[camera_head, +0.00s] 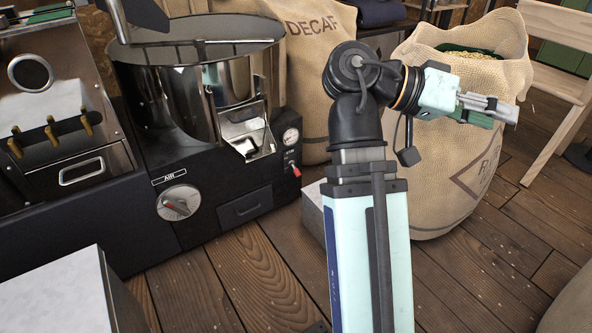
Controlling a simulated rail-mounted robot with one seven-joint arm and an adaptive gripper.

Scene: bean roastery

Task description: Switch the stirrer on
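The dark roaster stands at left with a round metal pan (185,95). A thin bar, which looks like the stirrer arm (230,41), lies across its top. My gripper (490,108) is well to the right of these controls, in front of an open sack, pointing right. Its fingers show side-on, so their opening is unclear.
A burlap sack of beans (440,150) stands behind my gripper, and a DECAF sack (312,70) beside the roaster. A wooden chair (560,105) is at right. A pale block (65,290) is at lower left. The plank floor (255,280) before the roaster is partly clear.

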